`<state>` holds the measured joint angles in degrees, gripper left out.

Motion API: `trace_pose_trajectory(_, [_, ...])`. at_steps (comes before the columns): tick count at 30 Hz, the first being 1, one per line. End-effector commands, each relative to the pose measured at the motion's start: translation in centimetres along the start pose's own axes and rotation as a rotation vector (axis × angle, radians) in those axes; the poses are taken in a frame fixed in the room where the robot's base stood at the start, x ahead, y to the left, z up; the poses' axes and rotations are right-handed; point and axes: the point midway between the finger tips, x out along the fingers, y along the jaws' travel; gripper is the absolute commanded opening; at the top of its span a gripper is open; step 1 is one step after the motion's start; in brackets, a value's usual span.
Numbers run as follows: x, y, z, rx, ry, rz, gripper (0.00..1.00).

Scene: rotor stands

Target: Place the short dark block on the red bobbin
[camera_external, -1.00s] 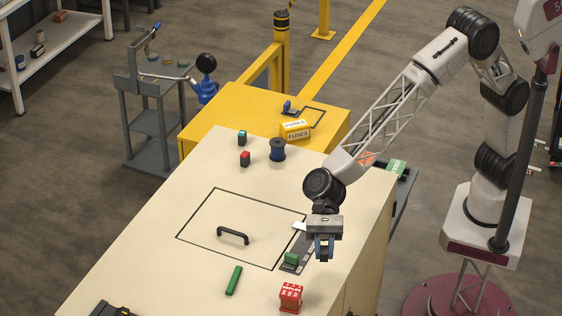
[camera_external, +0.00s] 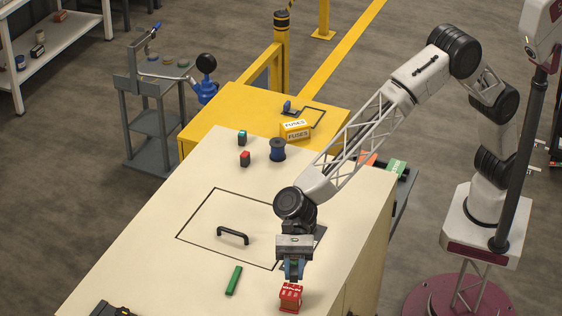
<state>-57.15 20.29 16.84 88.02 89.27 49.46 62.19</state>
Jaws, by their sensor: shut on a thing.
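My gripper (camera_external: 293,276) points down close above a red, boxy thing with pale markings (camera_external: 290,298) at the front right of the cream worktop. This is the largest red thing on the worktop; I cannot make out whether it is a bobbin. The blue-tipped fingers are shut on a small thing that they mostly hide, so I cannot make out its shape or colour. I cannot tell whether it touches the red thing below. No short dark block shows clearly apart from the gripper.
A long green block (camera_external: 234,280) lies left of my gripper. A black handle (camera_external: 233,236) stands up inside an outlined square. A blue spool (camera_external: 277,150), a red-topped block (camera_external: 244,159) and a teal-topped block (camera_external: 242,138) stand at the back, near a yellow fuse box (camera_external: 296,130).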

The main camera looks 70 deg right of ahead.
Motion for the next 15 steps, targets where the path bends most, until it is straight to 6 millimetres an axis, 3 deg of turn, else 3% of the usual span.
trace_pose_trajectory(15, [0.73, -0.75, 0.01, 0.001, 0.001, 0.000, 0.00])
